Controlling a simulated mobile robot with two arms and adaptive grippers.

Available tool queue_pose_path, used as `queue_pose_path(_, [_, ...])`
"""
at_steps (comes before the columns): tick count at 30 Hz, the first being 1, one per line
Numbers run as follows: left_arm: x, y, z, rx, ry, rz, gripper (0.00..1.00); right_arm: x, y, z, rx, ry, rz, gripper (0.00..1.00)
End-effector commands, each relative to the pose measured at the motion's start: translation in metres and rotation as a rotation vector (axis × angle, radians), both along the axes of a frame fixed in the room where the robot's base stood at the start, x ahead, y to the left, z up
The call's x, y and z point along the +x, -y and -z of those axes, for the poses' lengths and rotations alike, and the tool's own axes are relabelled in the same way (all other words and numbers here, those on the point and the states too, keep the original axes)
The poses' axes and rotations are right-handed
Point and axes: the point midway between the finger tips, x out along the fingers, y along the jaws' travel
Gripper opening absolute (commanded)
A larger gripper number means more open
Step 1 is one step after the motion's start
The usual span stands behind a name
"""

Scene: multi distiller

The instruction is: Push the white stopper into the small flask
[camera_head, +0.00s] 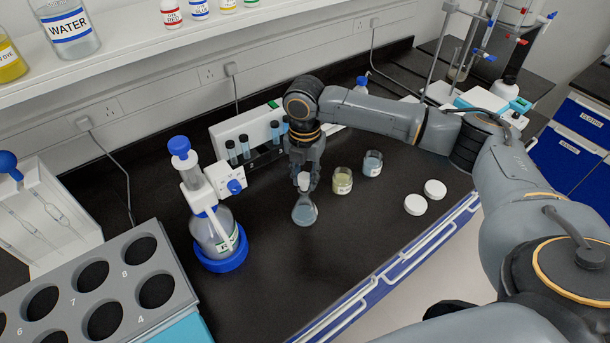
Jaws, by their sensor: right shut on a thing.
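The small flask (305,212) stands upright on the black bench in the middle of the camera_head view, with pale blue liquid in it. The white stopper (303,180) is at the top of the flask's neck, directly below and between the fingers of my right gripper (304,178). My right gripper points down and is shut on the white stopper. How deep the stopper sits in the neck is too small to tell. My left gripper is not in view.
A bottle-top dispenser (215,235) with a blue base stands left of the flask. A jar with yellowish contents (342,181) and a jar with bluish contents (372,164) stand close on the right, with two white lids (415,204) beyond. A numbered grey rack (110,290) is front left. Bench in front is clear.

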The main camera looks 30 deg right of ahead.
Motion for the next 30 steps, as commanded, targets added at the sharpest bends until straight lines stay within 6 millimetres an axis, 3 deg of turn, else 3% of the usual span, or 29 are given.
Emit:
queue_pose_path(14, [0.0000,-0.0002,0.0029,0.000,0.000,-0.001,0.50,0.0000,-0.0001,0.0104,0.000,0.000,0.000,0.15])
queue_pose_path(15, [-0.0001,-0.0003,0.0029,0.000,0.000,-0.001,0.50,0.0001,-0.0001,0.0107,0.000,0.000,0.000,0.28])
queue_pose_path(19, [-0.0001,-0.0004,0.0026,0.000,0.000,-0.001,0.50,0.0000,-0.0001,0.0103,0.000,0.000,0.000,0.52])
queue_pose_path(30, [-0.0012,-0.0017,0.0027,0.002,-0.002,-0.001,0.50,0.0004,-0.0001,0.0054,0.001,0.001,0.000,0.52])
